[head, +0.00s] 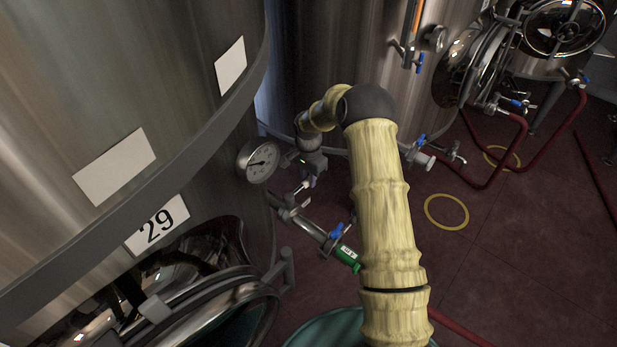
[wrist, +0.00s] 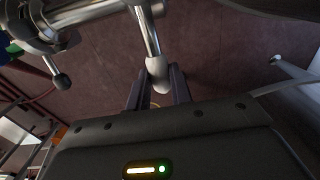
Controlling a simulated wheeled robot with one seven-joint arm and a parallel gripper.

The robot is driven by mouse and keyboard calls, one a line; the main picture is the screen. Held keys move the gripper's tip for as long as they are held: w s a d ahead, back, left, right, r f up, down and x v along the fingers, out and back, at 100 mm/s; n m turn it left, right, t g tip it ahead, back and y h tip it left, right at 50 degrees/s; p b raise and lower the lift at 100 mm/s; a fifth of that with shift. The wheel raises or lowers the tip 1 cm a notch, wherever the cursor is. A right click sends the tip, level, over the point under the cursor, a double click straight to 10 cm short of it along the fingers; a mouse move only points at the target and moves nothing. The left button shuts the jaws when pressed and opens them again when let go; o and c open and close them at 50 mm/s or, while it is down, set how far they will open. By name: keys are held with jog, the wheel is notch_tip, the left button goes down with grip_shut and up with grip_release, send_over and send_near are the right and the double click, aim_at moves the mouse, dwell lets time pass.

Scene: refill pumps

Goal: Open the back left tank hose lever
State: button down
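The lever is a metal rod with a pale grey rounded tip (wrist: 158,76), hanging from a horizontal steel pipe in the wrist view. My gripper (wrist: 158,88) has its two dark fingers close on either side of this tip, with little gap, and appears shut on it. In the head view my gripper (head: 306,186) is small and partly hidden by my arm, beside a steel outlet pipe (head: 308,229) low on the tank marked 29 (head: 150,120). A blue valve handle (head: 337,231) and a green fitting (head: 347,254) are at the pipe's outer end.
A pressure gauge (head: 258,162) juts from the near tank. A second steel tank (head: 315,50) stands behind my arm. Dark red hoses (head: 515,150) run across the floor at the right. Red floor with yellow rings (head: 447,211) is open at the right.

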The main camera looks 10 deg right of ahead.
jog(key=shift+s, duration=0.1)
dwell(0.3)
jog(key=s+m+p, duration=0.1)
jog(key=s+m, duration=0.2)
jog(key=m, duration=0.2)
jog(key=s+m+p, duration=0.1)
jog(key=s+m, duration=0.3)
jog(key=m, duration=0.1)
jog(key=s+m+p, duration=0.1)
jog(key=s+m, duration=0.2)
jog(key=m, duration=0.2)
jog(key=shift+s+a+r, duration=0.15)
jog(key=shift+s+a, duration=0.15)
jog(key=shift+s, duration=0.1)
jog(key=shift+s+a+m+p, duration=0.45)
jog(key=shift+m+p, duration=0.15)
jog(key=shift+m, duration=0.4)
jog(key=c, duration=1.3)
grip_release()
jog(key=shift+o, duration=0.2)
